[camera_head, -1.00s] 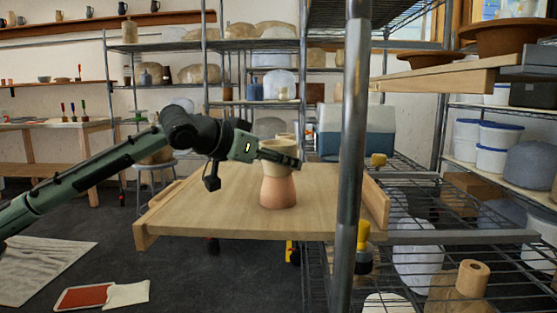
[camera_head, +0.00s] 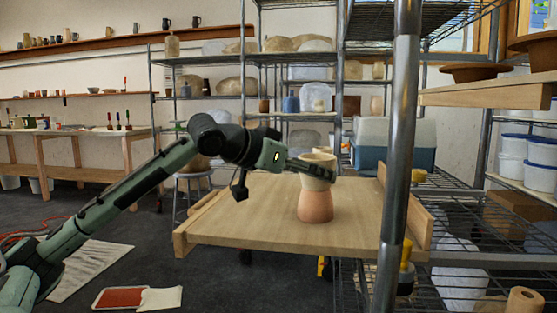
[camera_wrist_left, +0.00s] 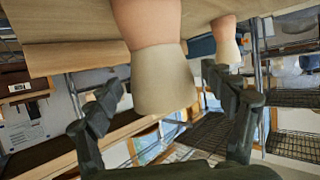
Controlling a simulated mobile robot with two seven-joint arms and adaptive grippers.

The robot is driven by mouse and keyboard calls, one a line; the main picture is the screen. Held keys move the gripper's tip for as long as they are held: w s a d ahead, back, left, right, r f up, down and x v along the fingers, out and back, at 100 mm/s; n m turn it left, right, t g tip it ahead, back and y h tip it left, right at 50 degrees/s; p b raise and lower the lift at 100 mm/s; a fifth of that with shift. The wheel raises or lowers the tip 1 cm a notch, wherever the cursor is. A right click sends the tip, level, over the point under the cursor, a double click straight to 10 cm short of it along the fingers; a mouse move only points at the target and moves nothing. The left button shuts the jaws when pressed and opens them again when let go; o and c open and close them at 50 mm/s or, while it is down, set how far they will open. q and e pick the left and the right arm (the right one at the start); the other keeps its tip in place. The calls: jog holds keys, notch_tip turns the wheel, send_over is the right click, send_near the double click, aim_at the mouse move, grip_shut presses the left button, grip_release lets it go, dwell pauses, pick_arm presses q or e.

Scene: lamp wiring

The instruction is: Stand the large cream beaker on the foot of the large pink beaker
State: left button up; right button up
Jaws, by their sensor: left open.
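The large pink beaker (camera_head: 315,207) stands on the wooden board, narrowing upward. The large cream beaker (camera_head: 317,161) sits directly on top of it, upright and widening upward. In the left wrist view, which is upside down, the cream beaker (camera_wrist_left: 165,82) meets the pink beaker (camera_wrist_left: 145,22) with no visible gap. My left gripper (camera_head: 326,171) is at the cream beaker's height. Its fingers (camera_wrist_left: 168,88) are open on either side of the cream beaker, with gaps showing at both sides. My right gripper is not in view.
A smaller pink (camera_wrist_left: 223,28) and cream (camera_wrist_left: 228,52) stack stands beyond in the left wrist view, mostly hidden in the head view. The board (camera_head: 240,220) is otherwise clear at left. A metal post (camera_head: 400,150) stands close at right, before wire shelves (camera_head: 455,200).

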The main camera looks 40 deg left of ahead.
pick_arm(q)
jog(key=v, duration=0.9)
jog(key=shift+s+r, duration=0.15)
jog(key=shift+s, duration=0.05)
